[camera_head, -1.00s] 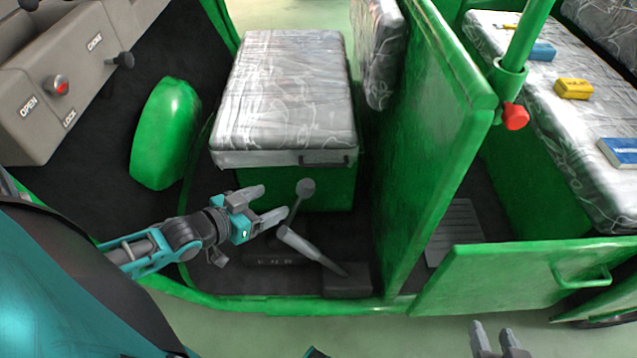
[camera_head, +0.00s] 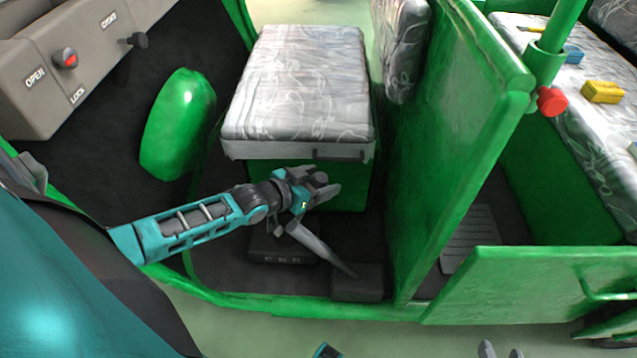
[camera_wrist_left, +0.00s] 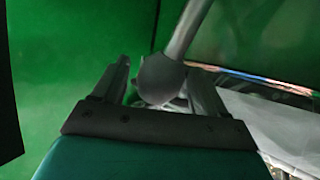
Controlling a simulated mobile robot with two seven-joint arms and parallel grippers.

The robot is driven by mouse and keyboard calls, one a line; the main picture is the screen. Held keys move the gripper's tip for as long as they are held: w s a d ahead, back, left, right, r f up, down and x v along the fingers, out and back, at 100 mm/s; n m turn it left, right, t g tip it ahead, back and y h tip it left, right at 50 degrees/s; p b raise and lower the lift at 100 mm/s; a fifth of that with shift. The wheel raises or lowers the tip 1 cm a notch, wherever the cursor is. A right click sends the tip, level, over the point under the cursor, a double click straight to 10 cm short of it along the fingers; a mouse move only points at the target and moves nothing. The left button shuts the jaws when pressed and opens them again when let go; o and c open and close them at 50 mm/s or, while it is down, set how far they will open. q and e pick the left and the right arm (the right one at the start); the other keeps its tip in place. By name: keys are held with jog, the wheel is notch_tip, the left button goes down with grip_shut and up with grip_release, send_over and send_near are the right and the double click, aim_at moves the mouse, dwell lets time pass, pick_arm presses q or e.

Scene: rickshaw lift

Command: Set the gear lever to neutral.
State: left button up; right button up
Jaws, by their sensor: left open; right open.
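The gear lever's round grey knob (camera_wrist_left: 160,80) and its stem show in the left wrist view, with the knob between the two fingers. In the head view my left gripper (camera_head: 326,186) covers the knob. The lever's dark base (camera_head: 283,248) with gate letters is on the cab floor in front of the seat; the lever's exact slot is hidden. My left gripper is open, with fingers on either side of the knob; I cannot tell whether they touch it. My right gripper (camera_head: 500,352) is open and empty at the bottom edge, far from the lever.
A grey hand lever (camera_head: 322,246) slants up from a floor box (camera_head: 358,282) close to my left gripper. The driver's seat (camera_head: 298,85) stands just behind. A green partition (camera_head: 450,150) rises to the right and a green door (camera_head: 510,285) is at the lower right.

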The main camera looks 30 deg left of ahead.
pick_arm(q)
grip_shut()
jog(key=s+a+r+n+t+h+b, duration=0.1)
jog(key=s+a+n+t+b, duration=0.1)
jog(key=s+a, duration=0.3)
jog(key=a, duration=0.3)
jog(key=shift+s+a+r+t+h, duration=0.15)
jog(key=shift+a+r+t+h, duration=0.15)
jog(key=shift+h, duration=0.1)
dwell(0.5)
grip_release()
